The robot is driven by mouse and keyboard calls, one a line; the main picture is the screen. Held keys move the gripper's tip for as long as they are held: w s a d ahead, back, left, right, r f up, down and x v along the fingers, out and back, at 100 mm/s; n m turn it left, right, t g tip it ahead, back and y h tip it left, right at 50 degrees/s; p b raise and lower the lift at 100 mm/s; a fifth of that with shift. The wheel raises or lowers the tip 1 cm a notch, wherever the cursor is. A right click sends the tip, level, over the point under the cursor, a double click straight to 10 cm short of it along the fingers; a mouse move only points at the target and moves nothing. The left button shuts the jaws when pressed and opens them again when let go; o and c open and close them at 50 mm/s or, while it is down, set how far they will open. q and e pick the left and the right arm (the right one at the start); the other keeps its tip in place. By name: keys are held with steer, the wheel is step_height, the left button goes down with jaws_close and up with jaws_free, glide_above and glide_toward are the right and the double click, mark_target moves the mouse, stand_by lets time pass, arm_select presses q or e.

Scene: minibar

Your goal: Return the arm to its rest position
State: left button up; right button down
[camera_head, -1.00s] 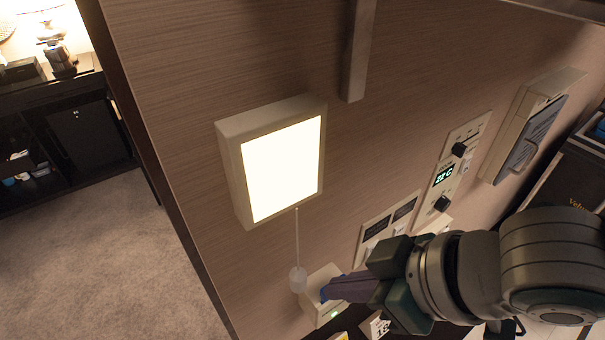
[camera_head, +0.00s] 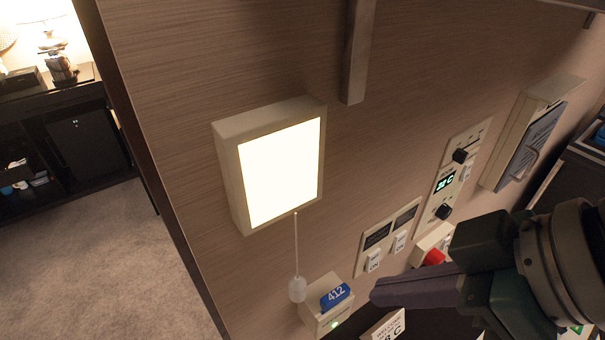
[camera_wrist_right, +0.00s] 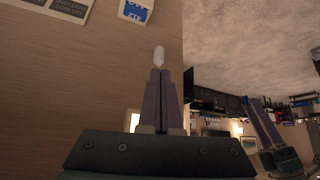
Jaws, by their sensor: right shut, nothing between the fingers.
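My right gripper (camera_head: 376,294) comes in from the lower right in the head view. Its purple fingers are shut with nothing between them, a little right of the card holder. In the right wrist view the closed fingers (camera_wrist_right: 160,76) point up along the wall. A blue card marked 412 (camera_head: 336,296) sits in the cream card holder (camera_head: 318,319), which has a green light. The card also shows upside down at the top of the right wrist view (camera_wrist_right: 133,12). The left gripper is not in the head view.
A lit wall lamp (camera_head: 282,172) has a pull cord with a pale knob (camera_head: 297,289). Light switches (camera_head: 374,260), a thermostat panel (camera_head: 445,183), a red button (camera_head: 434,257) and a wall handset (camera_head: 530,145) are to the right. A welcome card (camera_head: 388,325) stands below. Carpet lies left.

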steer(key=s+a+r+y, duration=0.2)
steer(key=s+a+r, duration=0.2)
steer(key=a, duration=0.5)
steer(key=s+d+m+h+p, duration=0.2)
steer(key=s+d+m+h, duration=0.2)
steer(key=d, duration=0.5)
steer(key=s+d+m+h+p, duration=0.2)
steer(key=s+d+m+h, duration=0.2)
steer(key=d, duration=0.6)
steer(key=shift+s+d+f+m+g, duration=0.2)
steer(key=shift+m+g, duration=0.1)
steer(key=shift+m, duration=0.3)
steer(key=shift+a, duration=0.1)
